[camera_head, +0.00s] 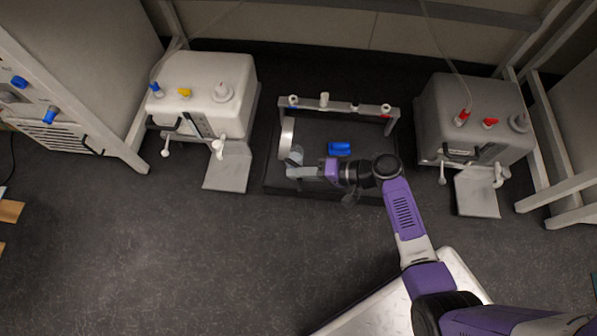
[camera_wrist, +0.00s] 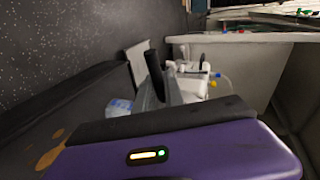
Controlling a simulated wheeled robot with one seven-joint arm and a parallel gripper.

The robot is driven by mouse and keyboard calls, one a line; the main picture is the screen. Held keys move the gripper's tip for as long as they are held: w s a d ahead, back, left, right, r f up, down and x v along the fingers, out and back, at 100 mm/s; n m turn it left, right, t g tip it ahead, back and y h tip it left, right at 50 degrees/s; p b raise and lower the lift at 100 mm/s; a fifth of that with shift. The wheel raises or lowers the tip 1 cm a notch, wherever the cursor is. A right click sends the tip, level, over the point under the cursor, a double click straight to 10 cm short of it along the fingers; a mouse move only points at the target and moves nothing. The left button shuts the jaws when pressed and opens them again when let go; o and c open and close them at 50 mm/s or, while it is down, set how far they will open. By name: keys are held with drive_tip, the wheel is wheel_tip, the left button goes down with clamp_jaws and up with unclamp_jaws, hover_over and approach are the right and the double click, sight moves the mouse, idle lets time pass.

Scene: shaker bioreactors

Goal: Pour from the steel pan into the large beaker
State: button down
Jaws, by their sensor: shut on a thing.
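The steel pan (camera_head: 287,138) shows in the head view as a pale curved shape, seen nearly edge-on and steeply tilted, at the left side of the dark platform. A clear beaker (camera_head: 296,156) is just beside its lower end, partly hidden by my gripper; I cannot tell whether they touch. My gripper (camera_head: 296,172) points left and is shut on what looks like the pan's handle, though the grip itself is hard to make out. In the wrist view a clear vessel (camera_wrist: 119,107) shows left of the fingers (camera_wrist: 158,85). The pan's contents are not visible.
A grey frame with several small fittings (camera_head: 340,104) spans the platform's back. A blue object (camera_head: 339,148) lies inside it. White (camera_head: 205,90) and grey (camera_head: 472,115) box units stand left and right. The floor in front is mostly clear.

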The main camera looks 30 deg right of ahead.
drive_tip(key=p, duration=0.1)
drive_tip(key=r+h+p, duration=0.1)
drive_tip(key=p, duration=0.1)
drive_tip(key=r+p, duration=0.1)
drive_tip(key=p, duration=0.1)
drive_tip(key=shift+w+a+r+g, duration=0.25)
drive_tip(key=shift+w+a+g, duration=0.05)
drive_tip(key=shift+a+g, duration=0.1)
drive_tip(key=shift+w+a+r+g+h+p, duration=0.25)
drive_tip(key=shift+r+h+p, duration=0.2)
drive_tip(key=shift+p, duration=1)
drive_tip(key=shift+w+a+g+h+p, duration=0.1)
drive_tip(key=shift+a+g+h+p, duration=0.3)
drive_tip(key=shift+p, duration=0.95)
drive_tip(key=shift+w+r+h+p, duration=0.1)
drive_tip(key=shift+r+h+p, duration=0.1)
drive_tip(key=shift+h+p, duration=0.25)
drive_tip(key=p, duration=0.1)
drive_tip(key=g+p, duration=0.1)
drive_tip(key=shift+w+a+r+h+p, duration=0.2)
drive_tip(key=shift+a+h+p, duration=0.1)
drive_tip(key=shift+p, duration=0.1)
drive_tip(key=shift+w+f, duration=0.1)
drive_tip(key=shift+p, duration=0.5)
